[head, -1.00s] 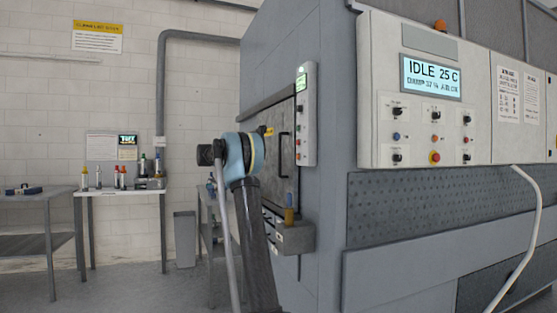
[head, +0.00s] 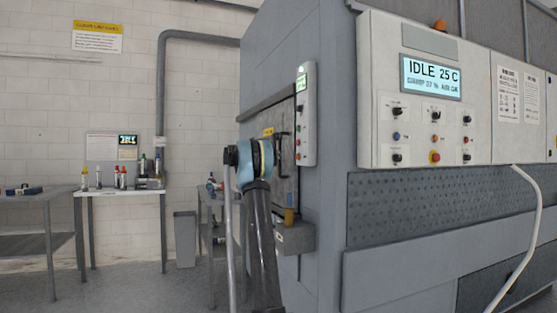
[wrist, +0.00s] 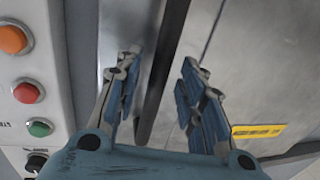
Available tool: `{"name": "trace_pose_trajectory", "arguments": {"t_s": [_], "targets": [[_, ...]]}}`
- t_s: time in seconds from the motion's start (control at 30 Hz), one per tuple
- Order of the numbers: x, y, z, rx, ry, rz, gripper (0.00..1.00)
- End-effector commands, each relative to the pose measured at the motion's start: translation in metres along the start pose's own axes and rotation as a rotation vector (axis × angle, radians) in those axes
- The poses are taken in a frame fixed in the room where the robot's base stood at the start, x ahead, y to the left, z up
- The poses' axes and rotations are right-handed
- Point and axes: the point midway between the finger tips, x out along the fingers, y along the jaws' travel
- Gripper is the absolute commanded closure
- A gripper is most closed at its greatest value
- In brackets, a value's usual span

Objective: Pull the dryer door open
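The dryer door (head: 286,185) is a grey metal panel on the machine's end face, seen edge-on and looking closed in the head view. Its dark vertical bar handle (wrist: 164,75) runs down the middle of the wrist view. My gripper (wrist: 159,68) is open, with one blue finger on each side of the handle and gaps showing beside it. Whether the fingertips reach past the bar is hard to tell. A yellow label (wrist: 258,131) is on the door, right of the fingers. In the head view my wrist hides the fingers and part of the door.
A button panel (head: 306,115) stands just right of the door; its buttons (wrist: 28,92) are left of my fingers in the wrist view. A grey box (head: 294,239) juts out below the door.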

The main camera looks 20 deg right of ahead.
Motion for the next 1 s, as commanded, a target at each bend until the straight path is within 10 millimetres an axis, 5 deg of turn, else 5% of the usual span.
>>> {"name": "trace_pose_trajectory", "arguments": {"t_s": [0.5, 0.67, 1.0], "targets": [[0.016, 0.000, 0.000, 0.000, 0.000, 0.001, 0.64], [0.016, 0.000, 0.000, 0.000, 0.000, 0.000, 1.00], [0.015, 0.000, 0.000, 0.000, 0.000, -0.001, 1.00]]}}
